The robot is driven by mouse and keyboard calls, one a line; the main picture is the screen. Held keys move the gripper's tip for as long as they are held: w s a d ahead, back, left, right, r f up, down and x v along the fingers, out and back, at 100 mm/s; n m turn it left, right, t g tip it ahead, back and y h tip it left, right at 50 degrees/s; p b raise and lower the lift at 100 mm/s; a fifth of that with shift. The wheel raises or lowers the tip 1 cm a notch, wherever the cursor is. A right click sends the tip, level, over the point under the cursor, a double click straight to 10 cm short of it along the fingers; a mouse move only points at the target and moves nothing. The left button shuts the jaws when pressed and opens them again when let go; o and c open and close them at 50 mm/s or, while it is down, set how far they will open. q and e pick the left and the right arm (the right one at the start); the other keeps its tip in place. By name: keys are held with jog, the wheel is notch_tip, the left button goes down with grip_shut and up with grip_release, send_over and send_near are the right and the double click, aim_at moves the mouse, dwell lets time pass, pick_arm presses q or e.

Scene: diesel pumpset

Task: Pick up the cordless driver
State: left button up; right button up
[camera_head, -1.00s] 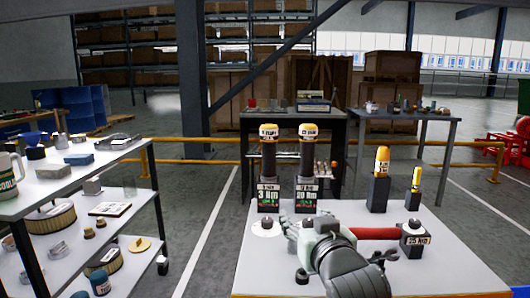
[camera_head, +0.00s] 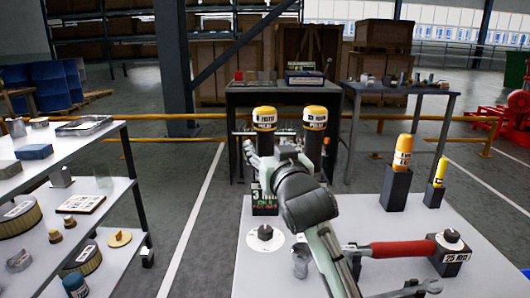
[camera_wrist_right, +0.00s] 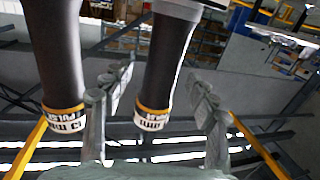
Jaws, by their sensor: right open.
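Two dark, upright cordless drivers with yellow caps stand at the back of the white table, a left one (camera_head: 264,119) and a right one (camera_head: 315,120). The left one has a 3 Nm label on its holder (camera_head: 264,205); my arm hides the right one's holder. My right gripper (camera_head: 268,150) is at the left driver's body, below its cap. In the right wrist view the open fingers (camera_wrist_right: 160,85) lie on either side of one dark driver body (camera_wrist_right: 165,65), with the other driver (camera_wrist_right: 55,50) outside them. Contact cannot be told. My left gripper is not in view.
A red-handled tool (camera_head: 400,248) lies at the front of the table, beside a 25 Nm block (camera_head: 449,255). Two dark holders with an orange-topped tool (camera_head: 402,152) and a yellow tool (camera_head: 440,171) stand at right. A shelf cart (camera_head: 110,190) is at left, across an open floor gap.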

jog(key=shift+x, duration=1.4)
grip_shut()
jog(key=shift+r, duration=0.1)
